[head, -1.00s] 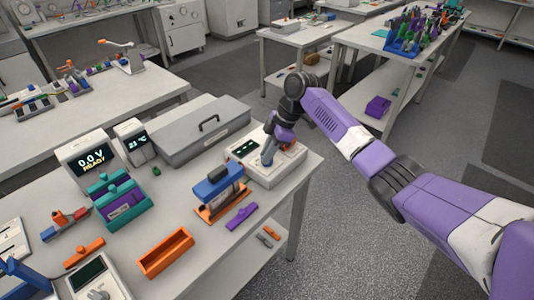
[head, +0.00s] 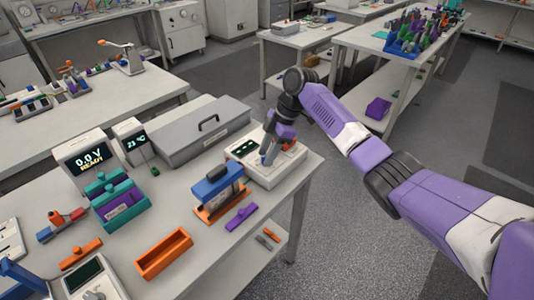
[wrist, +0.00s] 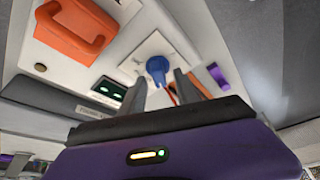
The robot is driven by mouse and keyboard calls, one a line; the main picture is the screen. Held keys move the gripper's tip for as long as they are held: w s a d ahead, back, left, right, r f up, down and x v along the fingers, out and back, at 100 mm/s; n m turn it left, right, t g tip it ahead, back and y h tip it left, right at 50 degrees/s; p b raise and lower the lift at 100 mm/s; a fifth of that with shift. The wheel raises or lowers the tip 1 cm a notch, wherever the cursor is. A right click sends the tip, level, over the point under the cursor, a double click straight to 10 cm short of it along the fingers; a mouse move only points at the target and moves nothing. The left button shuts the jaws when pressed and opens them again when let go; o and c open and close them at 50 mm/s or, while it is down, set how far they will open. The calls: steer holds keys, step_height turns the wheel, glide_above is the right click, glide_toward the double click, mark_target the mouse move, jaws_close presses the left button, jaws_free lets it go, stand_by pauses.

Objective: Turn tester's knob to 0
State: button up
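A white device (head: 285,171) with a small dark display (head: 243,149) stands at the right end of the bench. I take it to be the tester. In the wrist view its blue knob (wrist: 157,67) sits on a pale square plate, and the display (wrist: 112,90) shows green marks too small to read. My gripper (wrist: 159,82) is open, with its two grey fingers apart and pointing at the knob. The knob shows between and just beyond the fingertips; I cannot tell whether they touch it. In the head view my gripper (head: 268,155) hides the knob.
Another device with a knob (head: 95,294) is at lower left. Floor right of the bench is clear.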

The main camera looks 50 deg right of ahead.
steer(key=b+v, duration=0.1)
steer(key=v, duration=0.6)
steer(key=shift+r+b, duration=0.3)
steer(key=shift+r, duration=0.05)
steer(key=shift+d, duration=0.1)
